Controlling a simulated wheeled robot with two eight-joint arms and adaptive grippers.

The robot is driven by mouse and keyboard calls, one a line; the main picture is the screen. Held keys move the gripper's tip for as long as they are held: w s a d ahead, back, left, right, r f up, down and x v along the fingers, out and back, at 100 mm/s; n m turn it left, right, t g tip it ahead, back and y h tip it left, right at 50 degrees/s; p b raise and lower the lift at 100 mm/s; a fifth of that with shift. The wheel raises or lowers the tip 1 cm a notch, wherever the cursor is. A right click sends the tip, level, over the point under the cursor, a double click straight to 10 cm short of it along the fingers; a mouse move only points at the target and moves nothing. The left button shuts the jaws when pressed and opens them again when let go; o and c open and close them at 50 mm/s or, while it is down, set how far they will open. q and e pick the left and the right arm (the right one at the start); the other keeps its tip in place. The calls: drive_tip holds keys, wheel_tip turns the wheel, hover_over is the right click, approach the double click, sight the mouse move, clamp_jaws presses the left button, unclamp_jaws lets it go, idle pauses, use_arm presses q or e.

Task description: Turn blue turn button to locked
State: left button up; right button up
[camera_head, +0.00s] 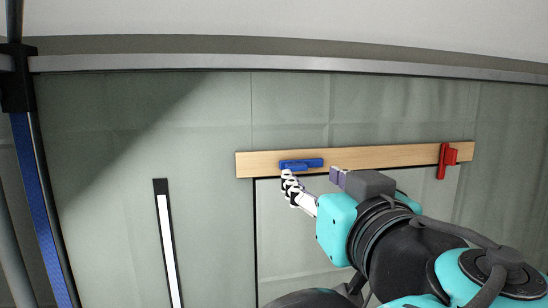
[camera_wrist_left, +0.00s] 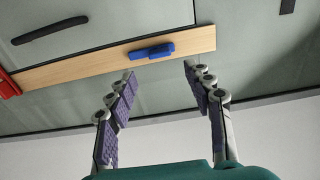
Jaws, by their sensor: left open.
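The blue turn button (camera_head: 301,164) sits near the left end of a wooden strip (camera_head: 390,157) on the pale green panel. Its bar lies lengthwise along the strip. It also shows in the left wrist view (camera_wrist_left: 151,51), just beyond the fingertips and roughly between them. My left gripper (camera_head: 311,174) is open and empty, close in front of the button. Its fingers (camera_wrist_left: 159,70) stand apart on either side in the wrist view. I cannot tell whether a fingertip touches the button. My right gripper is not in view.
A red turn button (camera_head: 447,158) stands upright across the strip's right end. A black-edged white bar (camera_head: 167,240) is on the panel at left. A blue and black post (camera_head: 42,200) stands at the far left. A dark handle (camera_wrist_left: 50,30) shows in the wrist view.

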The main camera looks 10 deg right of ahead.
sight(298, 167)
use_arm(q)
drive_tip(key=w+p, duration=0.1)
drive_tip(key=w, duration=0.5)
drive_tip(key=shift+w+a+f, duration=0.1)
drive_tip(key=shift+w, duration=0.2)
drive_tip(key=c, duration=1.2)
